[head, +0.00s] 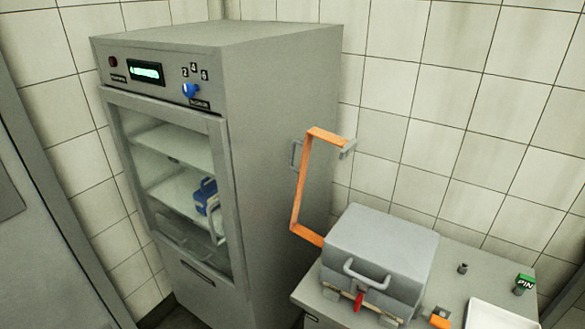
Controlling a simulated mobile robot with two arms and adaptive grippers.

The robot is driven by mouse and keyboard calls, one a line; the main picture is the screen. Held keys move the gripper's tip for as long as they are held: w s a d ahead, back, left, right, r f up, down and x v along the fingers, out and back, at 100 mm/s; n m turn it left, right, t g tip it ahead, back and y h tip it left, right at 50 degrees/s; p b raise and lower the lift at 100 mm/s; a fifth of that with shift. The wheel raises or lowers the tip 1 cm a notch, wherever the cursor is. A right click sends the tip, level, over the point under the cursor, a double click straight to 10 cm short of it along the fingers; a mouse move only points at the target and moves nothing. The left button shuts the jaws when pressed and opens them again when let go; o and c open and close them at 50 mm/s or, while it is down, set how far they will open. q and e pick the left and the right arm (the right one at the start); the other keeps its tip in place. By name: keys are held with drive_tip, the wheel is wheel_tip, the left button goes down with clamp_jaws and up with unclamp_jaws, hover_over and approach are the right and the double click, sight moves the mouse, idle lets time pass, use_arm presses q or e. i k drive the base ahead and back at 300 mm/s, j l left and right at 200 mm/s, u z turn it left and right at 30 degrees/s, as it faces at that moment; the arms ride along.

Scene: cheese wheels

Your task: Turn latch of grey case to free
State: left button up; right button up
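The grey case (384,245) sits on the grey counter (312,286) at the lower right of the head view, with its lid closed. A grey handle (366,275) is on its front. Below the handle is a small red latch (359,301), standing roughly upright. Small grey fittings sit at either side of the latch. A bent orange bar (299,190) with a grey end piece rises at the left of the case; I cannot tell how it is attached. Neither of my grippers is in view.
A tall grey cabinet (283,130) with a glass door and a blue knob (190,90) stands at left, with a blue object (206,195) inside. Right of the case are an orange-and-grey piece (440,317), a small dark peg (462,268), a green PIN block (525,282) and a white tray (492,315).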

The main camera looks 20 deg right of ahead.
sight(360, 295)
drive_tip(key=i+z, duration=0.1)
drive_tip(key=z, duration=0.3)
drive_tip(key=j+z, duration=0.15)
drive_tip(key=z, duration=0.3)
drive_tip(key=i+j+z, duration=0.1)
drive_tip(key=z, duration=0.3)
drive_tip(key=j+z, duration=0.2)
drive_tip(key=z, duration=0.2)
drive_tip(key=i+j+z, duration=0.1)
drive_tip(key=j+z, duration=0.25)
drive_tip(key=j, duration=0.9)
drive_tip(key=j+z, duration=0.35)
drive_tip(key=j, duration=0.85)
drive_tip(key=k, duration=0.05)
